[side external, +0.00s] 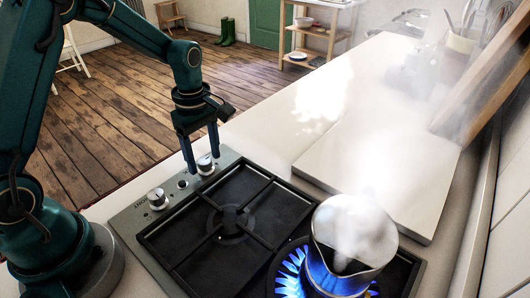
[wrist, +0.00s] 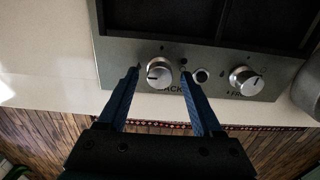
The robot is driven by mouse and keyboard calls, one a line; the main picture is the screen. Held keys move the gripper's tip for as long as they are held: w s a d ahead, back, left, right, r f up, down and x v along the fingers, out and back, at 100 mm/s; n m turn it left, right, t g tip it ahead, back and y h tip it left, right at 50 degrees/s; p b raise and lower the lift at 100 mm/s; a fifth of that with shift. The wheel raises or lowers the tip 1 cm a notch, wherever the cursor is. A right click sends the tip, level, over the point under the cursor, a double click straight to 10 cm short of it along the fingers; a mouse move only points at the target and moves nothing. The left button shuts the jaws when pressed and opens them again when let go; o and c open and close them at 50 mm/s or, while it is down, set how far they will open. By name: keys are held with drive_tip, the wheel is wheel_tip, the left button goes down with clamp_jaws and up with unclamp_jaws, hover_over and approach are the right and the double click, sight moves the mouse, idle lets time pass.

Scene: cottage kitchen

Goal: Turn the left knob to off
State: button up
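The left knob in the wrist view (wrist: 159,73) is a silver dial on the hob's front panel; a mark on it seems to point left. The same knob shows in the side view (side external: 206,165), farther from my base. My gripper (wrist: 161,76) is open, with one blue finger on each side of this knob. In the side view my gripper (side external: 203,161) hangs straight down over it, fingertips close to the panel. Whether the fingers touch the knob cannot be told. The other silver knob (wrist: 245,80) is to the right, past a small round button (wrist: 201,76).
A steaming metal pot (side external: 352,240) stands over a lit blue flame (side external: 290,275) on the right burner. The left burner (side external: 231,222) is bare under its black grate and shows no flame. A pale board (side external: 375,170) lies behind; the counter at upper left is clear.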

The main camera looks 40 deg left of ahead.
clamp_jaws()
drive_tip(key=shift+m, duration=0.4)
drive_tip(key=m, duration=0.3)
drive_tip(key=shift+m, duration=0.4)
drive_tip(key=m, duration=1.3)
drive_tip(key=shift+m, duration=0.4)
